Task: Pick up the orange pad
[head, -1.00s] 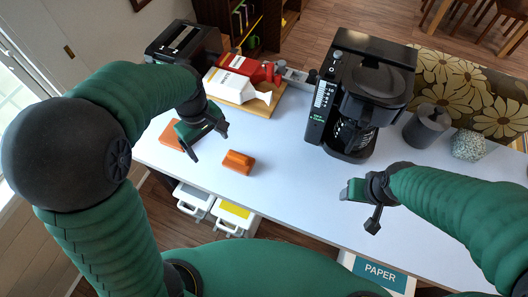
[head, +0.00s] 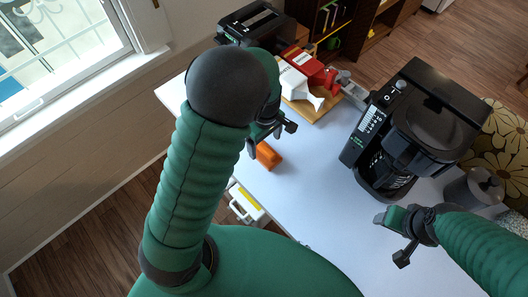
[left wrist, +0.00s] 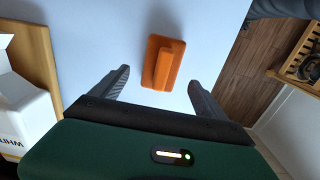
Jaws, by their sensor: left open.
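The orange pad (head: 269,155) lies on the white table near its front edge, partly hidden by my left gripper in the head view. In the left wrist view the orange pad (left wrist: 163,62) shows a flat base with a raised bar along it. My left gripper (head: 272,140) is open and empty above the table, just behind the pad. In the left wrist view the pad is ahead of the left gripper (left wrist: 159,77), roughly between its spread fingertips and apart from them. My right gripper (head: 391,238) is open and empty over the table's right part.
A white carton (head: 297,83) lies on a wooden board (head: 313,105) behind my left gripper, with a red bag (head: 316,72) beside it. A black toaster (head: 255,25) stands at the back left. A black coffee maker (head: 418,128) stands at the right. The table's middle is clear.

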